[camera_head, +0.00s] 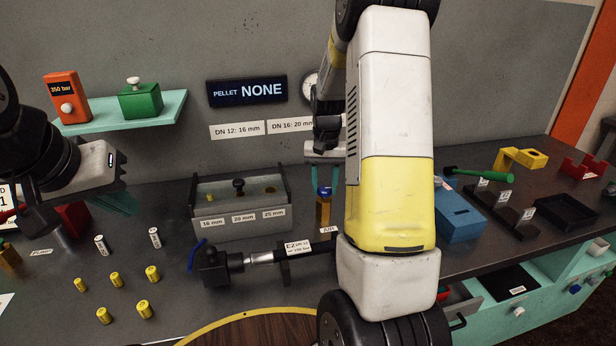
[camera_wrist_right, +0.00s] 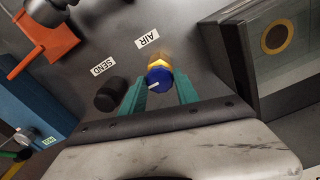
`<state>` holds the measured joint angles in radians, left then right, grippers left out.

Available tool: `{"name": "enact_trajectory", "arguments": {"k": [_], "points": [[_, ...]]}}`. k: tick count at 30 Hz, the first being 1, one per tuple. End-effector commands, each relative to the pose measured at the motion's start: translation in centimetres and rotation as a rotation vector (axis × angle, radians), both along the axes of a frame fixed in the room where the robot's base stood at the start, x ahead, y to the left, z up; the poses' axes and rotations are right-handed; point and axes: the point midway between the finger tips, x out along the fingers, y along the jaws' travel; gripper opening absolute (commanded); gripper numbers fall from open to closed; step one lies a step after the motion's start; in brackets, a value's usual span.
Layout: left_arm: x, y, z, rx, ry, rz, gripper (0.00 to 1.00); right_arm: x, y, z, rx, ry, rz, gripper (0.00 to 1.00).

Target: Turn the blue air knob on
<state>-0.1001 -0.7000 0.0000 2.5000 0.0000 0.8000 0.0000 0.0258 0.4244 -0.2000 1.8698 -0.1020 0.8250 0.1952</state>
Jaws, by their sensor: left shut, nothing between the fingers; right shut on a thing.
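The blue air knob (camera_head: 324,191) sits on a brass-coloured valve body (camera_head: 323,212) behind the AIR label. In the right wrist view the blue air knob (camera_wrist_right: 159,81) lies between the teal fingers, its white mark pointing left and slightly down. My right gripper (camera_head: 324,182) comes down from above and is shut on the knob; it also shows in the right wrist view (camera_wrist_right: 160,88). My right arm hides part of the bench beside it. My left gripper (camera_head: 122,204) is shut and empty at the left, above the bench and away from the knob.
A black SEND knob (camera_wrist_right: 110,95) stands close beside the right gripper. The grey die box (camera_head: 240,221) is left of the valve, and the crimping tool (camera_head: 255,258) lies in front. A blue box (camera_head: 460,220) is to the right.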

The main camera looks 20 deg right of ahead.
Motion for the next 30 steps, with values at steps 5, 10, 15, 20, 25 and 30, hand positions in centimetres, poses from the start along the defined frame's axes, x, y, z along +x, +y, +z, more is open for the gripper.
{"name": "enact_trajectory", "arguments": {"k": [5, 10, 15, 20, 25, 30], "points": [[0.0, 0.0, 0.0, 0.000, 0.000, 0.000, 0.00, 0.1, 0.0, 0.1, 0.000, -0.004, -0.001, 0.58], [0.0, 0.0, 0.0, 0.000, 0.000, 0.000, 0.00, 0.1, 0.0, 0.1, 0.000, -0.002, -0.001, 0.59], [0.0, 0.0, 0.0, 0.000, 0.000, 0.000, 0.00, 0.1, 0.0, 0.2, 0.000, -0.002, 0.000, 0.59], [0.0, 0.0, 0.0, 0.000, 0.000, 0.000, 0.00, 0.2, 0.0, 2.1, 0.000, -0.005, 0.000, 0.59], [0.0, 0.0, 0.0, 0.000, 0.000, 0.000, 0.00, 0.2, 0.0, 5.1, 0.000, -0.007, 0.000, 0.59], [0.0, 0.0, 0.0, 0.000, 0.000, 0.000, 0.00, 0.1, 0.0, 7.2, 0.000, -0.005, 0.000, 0.59]]}}
